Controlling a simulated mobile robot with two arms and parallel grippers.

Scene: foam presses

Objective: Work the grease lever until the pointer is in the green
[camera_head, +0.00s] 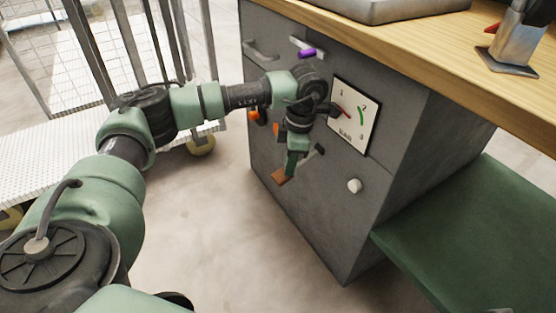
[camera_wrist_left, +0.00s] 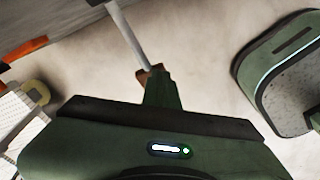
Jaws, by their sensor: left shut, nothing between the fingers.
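The gauge (camera_head: 355,116) on the cabinet front is a white plate marked 1, 2, 3 and BAR. Its green arc is on the right side. The red pointer (camera_head: 342,112) shows at the left, away from the green, partly beside my wrist. The lever seems to be a thin grey rod with a copper-brown end (camera_head: 281,176), low on the cabinet front. In the left wrist view the grey rod (camera_wrist_left: 128,35) runs down to the brown end at my fingertips. My left gripper (camera_head: 291,168) points down, shut and empty, its tips at that end; contact is unclear. My right gripper is out of view.
A purple handle (camera_head: 307,53), orange parts (camera_head: 253,115) and a white knob (camera_head: 354,186) are also on the grey cabinet (camera_head: 400,110). A wooden worktop (camera_head: 430,45) overhangs it. A wire cart (camera_head: 60,125) stands left. Floor in front is clear.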

